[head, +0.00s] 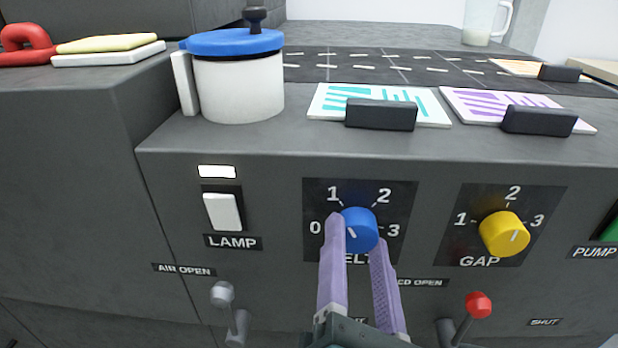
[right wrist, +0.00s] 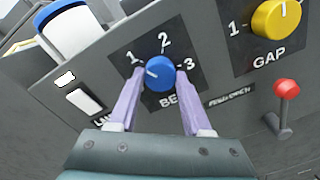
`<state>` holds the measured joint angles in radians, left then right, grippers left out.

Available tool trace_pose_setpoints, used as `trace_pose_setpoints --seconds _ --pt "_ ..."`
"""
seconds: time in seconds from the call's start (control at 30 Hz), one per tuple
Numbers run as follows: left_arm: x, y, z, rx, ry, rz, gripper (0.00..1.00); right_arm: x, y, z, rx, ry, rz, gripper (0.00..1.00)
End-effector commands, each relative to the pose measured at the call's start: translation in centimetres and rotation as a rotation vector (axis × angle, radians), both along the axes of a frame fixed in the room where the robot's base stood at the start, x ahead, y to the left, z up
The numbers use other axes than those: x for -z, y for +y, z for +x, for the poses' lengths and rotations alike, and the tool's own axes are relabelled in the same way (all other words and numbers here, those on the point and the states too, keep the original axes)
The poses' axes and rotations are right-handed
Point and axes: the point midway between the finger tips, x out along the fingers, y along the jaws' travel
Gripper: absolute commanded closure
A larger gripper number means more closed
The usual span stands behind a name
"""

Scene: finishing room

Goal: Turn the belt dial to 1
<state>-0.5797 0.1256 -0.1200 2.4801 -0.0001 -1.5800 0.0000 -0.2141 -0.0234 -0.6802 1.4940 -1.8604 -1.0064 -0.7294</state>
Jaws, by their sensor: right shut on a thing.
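The blue belt dial (head: 364,231) sits on a dark plate marked 0, 1, 2 and 3 on the machine's front. Its white mark points up and left, roughly toward the 1. My right gripper (head: 357,229) has its two lilac fingers on either side of the dial and is shut on it. The fingers hide part of the BELT label. In the right wrist view the dial (right wrist: 161,74) sits between the fingertips (right wrist: 158,78), with its mark toward the 1 and the 0 hidden by a finger. My left gripper is not in view.
The yellow GAP dial (head: 504,234) is to the right. A white lamp switch (head: 222,211) is to the left. A grey lever (head: 223,296) and a red-knobbed lever (head: 478,305) stick out below.

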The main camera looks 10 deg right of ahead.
Motion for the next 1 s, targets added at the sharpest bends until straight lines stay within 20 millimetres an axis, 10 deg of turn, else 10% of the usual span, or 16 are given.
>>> trace_pose_setpoints --seconds 0.73,0.77,1.0 --pt "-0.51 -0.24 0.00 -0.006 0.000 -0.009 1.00 0.14 -0.02 -0.02 0.000 0.028 -0.088 1.00" --pt "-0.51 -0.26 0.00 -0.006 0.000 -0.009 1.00 0.14 -0.02 -0.02 0.000 0.028 -0.087 0.50" --pt "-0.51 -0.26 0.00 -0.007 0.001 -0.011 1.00 0.08 -0.01 -0.02 0.000 0.027 -0.087 0.23"
